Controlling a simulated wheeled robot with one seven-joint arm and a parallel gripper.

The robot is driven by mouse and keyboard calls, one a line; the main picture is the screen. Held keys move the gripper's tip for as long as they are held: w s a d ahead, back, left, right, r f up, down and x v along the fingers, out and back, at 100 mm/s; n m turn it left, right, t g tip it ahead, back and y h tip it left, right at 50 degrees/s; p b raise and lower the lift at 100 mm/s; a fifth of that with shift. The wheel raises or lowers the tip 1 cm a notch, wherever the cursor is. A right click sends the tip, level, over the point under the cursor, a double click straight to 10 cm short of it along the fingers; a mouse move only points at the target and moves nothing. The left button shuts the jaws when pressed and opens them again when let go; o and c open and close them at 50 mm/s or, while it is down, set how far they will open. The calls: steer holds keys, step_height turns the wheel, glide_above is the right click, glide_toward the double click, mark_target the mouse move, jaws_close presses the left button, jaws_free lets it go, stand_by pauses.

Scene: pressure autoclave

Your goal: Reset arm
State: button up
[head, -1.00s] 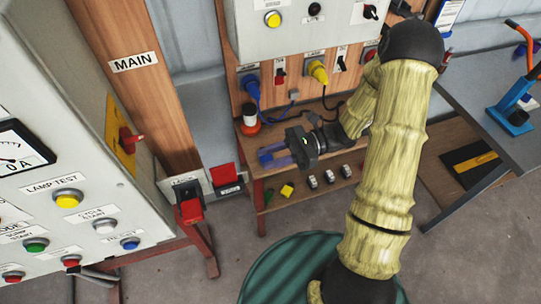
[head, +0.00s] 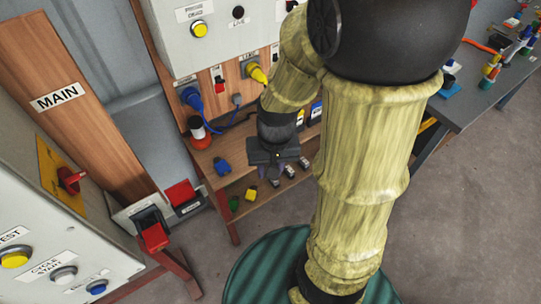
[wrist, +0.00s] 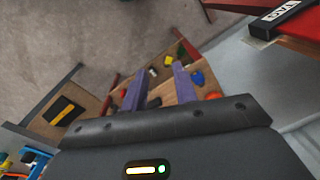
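My arm, in pale ribbed sleeves with black joints, fills the right middle of the head view. My gripper (head: 276,172) hangs at its end over the small wooden bench, its dark body partly hiding the small items behind it. In the wrist view, the two purple fingers of my gripper (wrist: 159,88) stand apart with nothing held between them. The fingers point toward the wooden bench (wrist: 150,62) and its loose items. I cannot tell the exact height above the bench.
The wooden bench (head: 236,172) holds a blue item (head: 221,166) and several small blocks. The control panel (head: 75,240) stands at left, beside a MAIN post (head: 70,110) and a red-handled switch (head: 153,234). A grey table (head: 480,95) with tools stands at right. Grey floor (head: 450,220) is open at lower right.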

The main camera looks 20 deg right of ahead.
steer(key=shift+w+d+r+n+t+h, duration=0.2)
steer(key=shift+w+r+n+t, duration=0.25)
steer(key=shift+r+t, duration=0.2)
steer(key=shift+w+d+r+n+t+h, duration=0.2)
steer(key=shift+w+r+n+t, duration=0.1)
steer(key=shift+r+n+t, duration=0.3)
